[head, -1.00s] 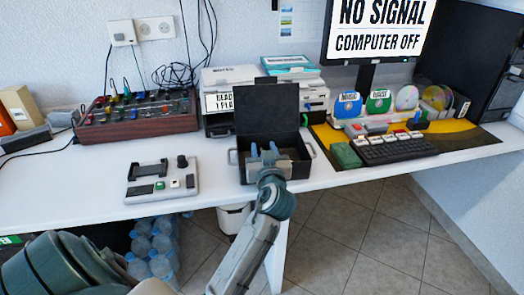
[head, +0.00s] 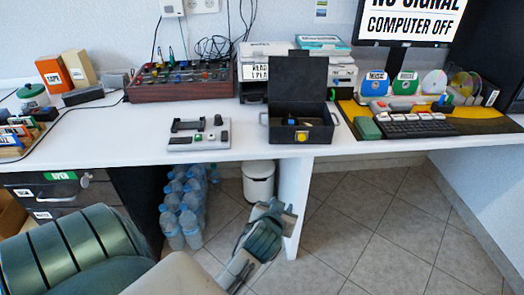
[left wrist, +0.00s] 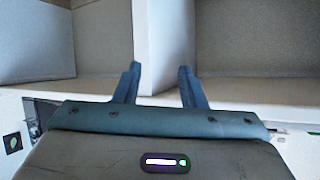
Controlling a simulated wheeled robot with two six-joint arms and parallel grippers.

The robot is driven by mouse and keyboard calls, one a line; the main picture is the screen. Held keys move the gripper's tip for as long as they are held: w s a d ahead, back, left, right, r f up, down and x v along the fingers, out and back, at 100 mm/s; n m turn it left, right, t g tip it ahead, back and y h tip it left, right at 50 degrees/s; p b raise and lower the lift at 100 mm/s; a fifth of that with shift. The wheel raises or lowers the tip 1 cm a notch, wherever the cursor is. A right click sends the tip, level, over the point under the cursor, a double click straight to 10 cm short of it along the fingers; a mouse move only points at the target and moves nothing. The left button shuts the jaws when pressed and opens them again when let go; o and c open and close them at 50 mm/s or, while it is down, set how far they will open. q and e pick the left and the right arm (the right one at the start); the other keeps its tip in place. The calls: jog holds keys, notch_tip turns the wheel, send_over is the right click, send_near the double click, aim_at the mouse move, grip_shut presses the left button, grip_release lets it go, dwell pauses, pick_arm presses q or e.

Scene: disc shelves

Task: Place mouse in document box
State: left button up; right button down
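The document box is a black box (head: 283,137) on the white desk, with its lid (head: 298,82) raised at the back and a yellow latch on its front. Small dark and tan items (head: 314,122) lie inside; I cannot tell whether one is the mouse. I cannot make out a mouse elsewhere. My left gripper (head: 278,212) is below and in front of the desk edge, apart from the box. In the left wrist view its fingers (left wrist: 159,70) are spread with nothing visible between them. My right gripper is not in view.
A grey device (head: 199,138) sits left of the box, with bare desk around it. A keyboard (head: 417,127) and green block (head: 367,128) are to the right. A panel leg (head: 294,205) and white bin (head: 258,182) stand below.

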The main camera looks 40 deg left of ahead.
pick_arm(q)
jog(key=s+d+f+m+g+h, duration=0.1)
jog(key=s+d+f+m+h, duration=0.1)
jog(key=s, duration=0.7)
jog(key=s+d+f+m+g+h, duration=0.2)
jog(key=s+d+f+h, duration=0.2)
jog(key=s, duration=0.5)
jog(key=d+f, duration=0.1)
jog(key=d, duration=0.1)
jog(key=shift+d, duration=0.35)
jog(key=shift+a+g, duration=0.15)
jog(key=shift+g, duration=0.15)
